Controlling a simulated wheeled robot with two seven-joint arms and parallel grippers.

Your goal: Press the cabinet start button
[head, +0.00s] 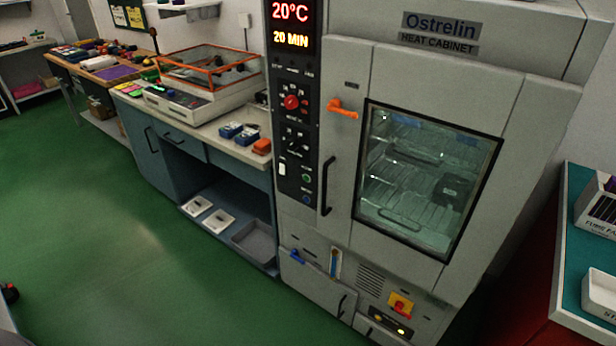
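The grey heat cabinet (345,75) stands in the middle with its door shut. Its black control panel (270,125) runs down the left of the front. The display (290,25) at the top reads 20°C and 20 MIN. On the panel are a red knob (291,102), a black knob (292,145), a white switch (282,169), a green-ringed button (306,178) and a blue button (306,198). The labels are too small to read, so I cannot tell which is marked start.
An orange latch (342,108) and a black handle (327,186) project beside the panel. A bench (245,152) with blue and orange items adjoins the cabinet's left. A teal-topped table (572,270) stands at the right. The green floor (110,240) at the left is clear.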

